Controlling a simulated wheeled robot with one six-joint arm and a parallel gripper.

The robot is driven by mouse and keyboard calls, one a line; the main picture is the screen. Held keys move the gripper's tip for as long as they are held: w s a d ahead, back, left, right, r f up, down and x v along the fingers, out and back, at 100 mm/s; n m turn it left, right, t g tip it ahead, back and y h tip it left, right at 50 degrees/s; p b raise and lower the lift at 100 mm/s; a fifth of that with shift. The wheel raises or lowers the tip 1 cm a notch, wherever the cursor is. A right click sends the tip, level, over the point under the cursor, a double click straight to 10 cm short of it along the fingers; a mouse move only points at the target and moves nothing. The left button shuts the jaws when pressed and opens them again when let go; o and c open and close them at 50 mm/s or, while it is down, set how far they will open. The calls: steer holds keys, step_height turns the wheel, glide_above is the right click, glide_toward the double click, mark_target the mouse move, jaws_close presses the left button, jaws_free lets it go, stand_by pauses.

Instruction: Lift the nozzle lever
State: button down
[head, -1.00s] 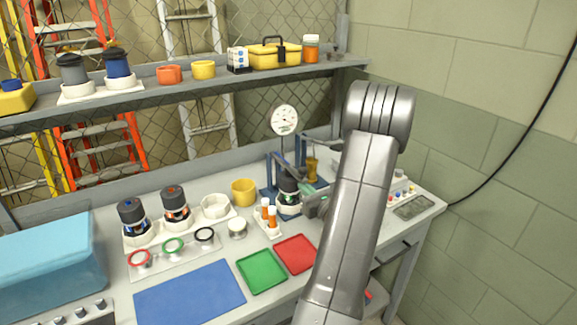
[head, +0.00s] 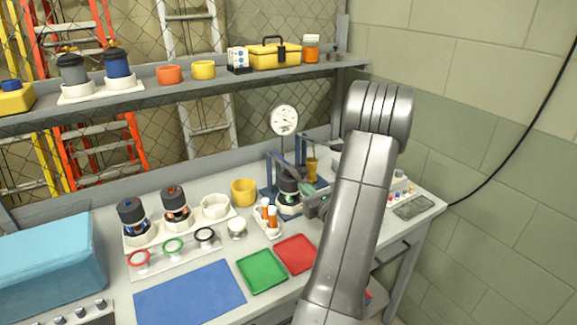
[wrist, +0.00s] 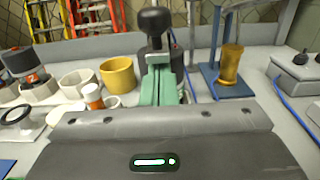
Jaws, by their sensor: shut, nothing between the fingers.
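The nozzle lever appears to be the upright grey bar with a black knob (wrist: 155,20) in the wrist view, directly beyond my fingertips. My gripper (wrist: 158,75) is shut, its green fingers together and empty. The fingers overlap the bar's lower part in that view, so I cannot tell whether they touch it. A dark thruster body (wrist: 176,62) stands behind the bar. In the head view my gripper (head: 306,190) is beside the dark thruster (head: 288,187) at the blue stand (head: 267,195). The lever is too small to make out clearly there.
A dial gauge (head: 284,120) is above. Green (head: 262,271) and red (head: 295,254) trays lie in front.

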mark_target(304, 169)
steer(key=shift+r, duration=0.1)
stand_by(0.3)
steer(key=r+p, duration=0.1)
steer(key=r, duration=0.1)
steer(key=r+p, duration=0.2)
steer(key=r, duration=0.1)
steer(key=w+r+p, duration=0.1)
steer(key=r, duration=0.2)
steer(key=shift+a, duration=0.4)
steer(key=w+a+r+p, duration=0.4)
steer(key=w+a+r, duration=0.5)
steer(key=w+r, duration=0.2)
steer(key=shift+w+a+r, duration=0.3)
steer(key=shift+w+r, duration=0.1)
steer(key=shift+w, duration=0.8)
